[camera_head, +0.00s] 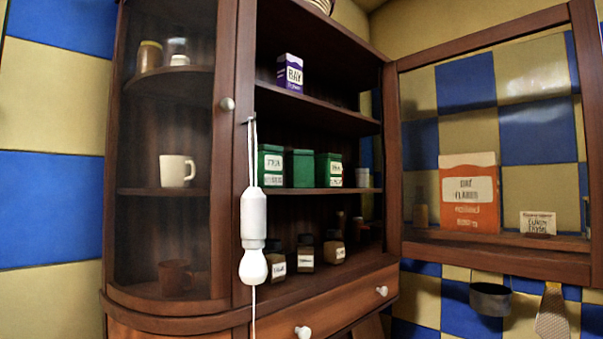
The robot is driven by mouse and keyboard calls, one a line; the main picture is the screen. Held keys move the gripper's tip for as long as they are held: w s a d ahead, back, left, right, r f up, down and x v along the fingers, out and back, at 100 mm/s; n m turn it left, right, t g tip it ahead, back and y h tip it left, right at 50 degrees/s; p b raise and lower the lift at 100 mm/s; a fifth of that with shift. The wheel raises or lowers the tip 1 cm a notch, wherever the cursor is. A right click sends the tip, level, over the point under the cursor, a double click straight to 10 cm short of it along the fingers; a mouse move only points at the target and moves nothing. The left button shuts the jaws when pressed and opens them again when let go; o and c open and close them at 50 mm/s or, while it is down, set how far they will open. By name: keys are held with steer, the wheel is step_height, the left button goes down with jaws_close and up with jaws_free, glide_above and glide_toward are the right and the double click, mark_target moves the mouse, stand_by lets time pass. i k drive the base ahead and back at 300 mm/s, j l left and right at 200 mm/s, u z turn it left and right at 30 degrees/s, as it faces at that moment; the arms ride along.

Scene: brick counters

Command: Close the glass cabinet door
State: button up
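The glass cabinet door (492,268) is a dark wooden frame with a clear pane. It stands wide open on the right, swung out from the right side of the dark wooden cabinet (315,118). The cabinet's middle shelves are exposed. The curved left section (170,110) looks glazed and shut, with a pale round knob (227,103) on the upright beside it. My gripper is not in view, so its state and distance from the door are hidden.
A white lamp-like object (253,218) hangs by a cord in front of the cabinet. Green tins (303,168), dark jars (334,247) and a purple box (290,74) stand on shelves. An orange box (469,195) shows through the door's pane. A dark pan (490,299) hangs below.

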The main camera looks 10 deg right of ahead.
mark_target(582, 15)
steer(key=i+l+u, duration=0.1)
steer(key=i+l, duration=0.35)
steer(key=l, duration=0.15)
steer(key=i+j, duration=0.35)
steer(key=i+u, duration=0.05)
